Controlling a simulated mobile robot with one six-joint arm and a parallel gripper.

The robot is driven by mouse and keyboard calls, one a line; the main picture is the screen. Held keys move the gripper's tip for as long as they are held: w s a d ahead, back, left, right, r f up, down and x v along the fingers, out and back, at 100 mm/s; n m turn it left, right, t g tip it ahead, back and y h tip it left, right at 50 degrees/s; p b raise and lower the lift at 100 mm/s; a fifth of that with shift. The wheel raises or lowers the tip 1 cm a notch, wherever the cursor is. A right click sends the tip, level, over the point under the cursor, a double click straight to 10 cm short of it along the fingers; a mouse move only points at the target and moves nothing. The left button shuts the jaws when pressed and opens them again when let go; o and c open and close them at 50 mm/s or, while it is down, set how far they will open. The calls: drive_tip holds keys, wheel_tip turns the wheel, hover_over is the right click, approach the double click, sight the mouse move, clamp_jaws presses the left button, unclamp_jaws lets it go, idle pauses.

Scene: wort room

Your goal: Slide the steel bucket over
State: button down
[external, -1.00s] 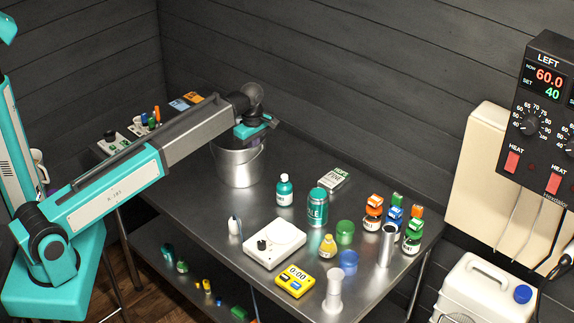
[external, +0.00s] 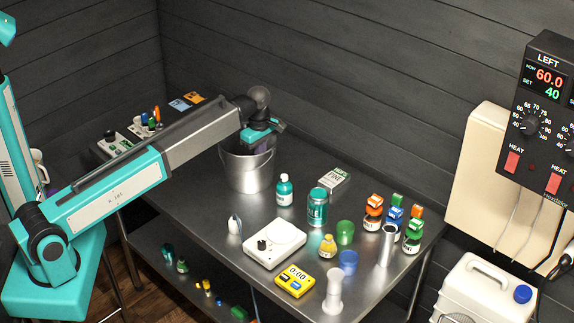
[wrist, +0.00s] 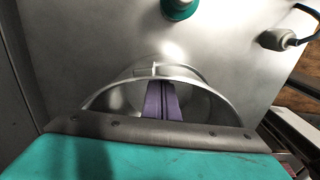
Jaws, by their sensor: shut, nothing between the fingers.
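The steel bucket (external: 247,172) stands upright on the steel table, towards its back left. Its rim and grey inside also show in the wrist view (wrist: 195,75). My gripper (external: 262,146) is over the bucket, with its teal body at the bucket's mouth. In the wrist view the purple fingers (wrist: 161,100) are shut together, with nothing between them, and reach down inside the bucket's rim. Whether they touch the bucket's inner wall cannot be told.
A teal can (external: 317,207), a white stirrer plate (external: 275,243) and a yellow scale (external: 295,281) stand further right and forward. The table's (external: 185,215) front left is clear.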

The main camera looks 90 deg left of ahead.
drive_tip(key=shift+s+a, duration=0.9)
wheel_tip(320, 180, up, 10)
drive_tip(key=b, duration=0.3)
